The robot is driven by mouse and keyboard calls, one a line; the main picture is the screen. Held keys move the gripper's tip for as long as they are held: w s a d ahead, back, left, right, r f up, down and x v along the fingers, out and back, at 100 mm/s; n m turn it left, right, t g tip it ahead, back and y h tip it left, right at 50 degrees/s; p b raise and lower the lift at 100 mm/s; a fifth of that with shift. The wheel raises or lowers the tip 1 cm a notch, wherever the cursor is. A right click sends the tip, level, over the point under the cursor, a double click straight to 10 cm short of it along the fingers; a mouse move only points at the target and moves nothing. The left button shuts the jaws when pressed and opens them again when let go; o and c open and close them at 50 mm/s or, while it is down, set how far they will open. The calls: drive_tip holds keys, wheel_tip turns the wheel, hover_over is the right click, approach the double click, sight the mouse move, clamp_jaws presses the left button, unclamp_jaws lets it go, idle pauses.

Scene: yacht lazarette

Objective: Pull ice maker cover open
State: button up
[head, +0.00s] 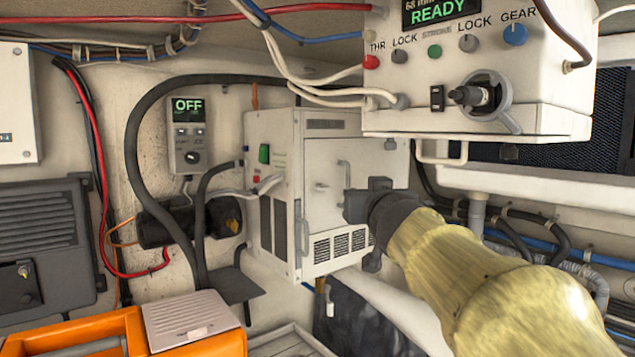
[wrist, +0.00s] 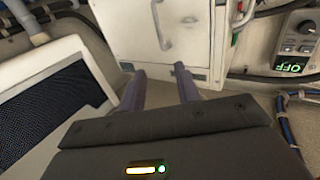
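The ice maker appears to be the white box (head: 272,165) on the back wall in the head view. Its front cover (head: 325,150) looks shut and carries a slim curved handle (head: 345,174). The cover (wrist: 125,35) and handle (wrist: 161,28) also show at the top of the wrist view, which is upside down. My gripper (head: 350,207) is in front of the cover's right part in the head view, hiding some of it. In the wrist view my gripper (wrist: 158,82) has its two fingers apart, with nothing between them. The handle lies beyond the fingertips, apparently apart from them.
A white control box (head: 480,85) hangs at the upper right, above my arm. A second bar handle (head: 302,235) sticks out at the ice maker's left edge. A wall controller (head: 187,130) reads OFF. An orange cooler (head: 90,330) stands at the lower left. Cables and hoses line the walls.

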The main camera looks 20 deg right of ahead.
sight(349, 180)
drive_tip(key=p+x, duration=0.2)
drive_tip(key=x, duration=1.5)
drive_tip(key=shift+w+f, duration=0.2)
drive_tip(key=shift+w, duration=0.05)
clamp_jaws()
